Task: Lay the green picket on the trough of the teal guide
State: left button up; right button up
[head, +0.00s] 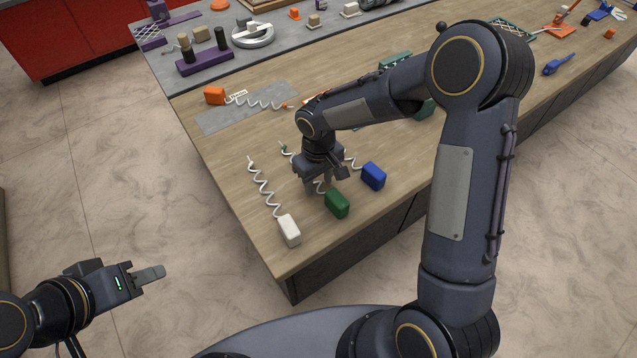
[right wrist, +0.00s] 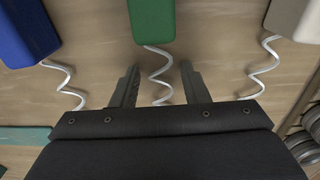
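The green picket has a green block (head: 337,203) near the table's front edge, with a white zigzag wire running back from it. In the right wrist view its block (right wrist: 152,20) is at top centre. My right gripper (head: 318,184) is low over this wire. In the right wrist view its open fingers (right wrist: 160,85) stand apart on either side of the wire (right wrist: 160,75), not closed on it. A teal piece (head: 425,109), likely the guide, is mostly hidden behind my right arm; its trough cannot be made out. My left gripper (head: 150,273) is off the table, its opening unclear.
A white picket (head: 289,230) lies left of the green one and a blue picket (head: 373,176) lies right of it, both close by. A purple stand (head: 205,62) is at the back left.

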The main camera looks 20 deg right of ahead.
grip_shut()
jog(key=shift+r, duration=0.1)
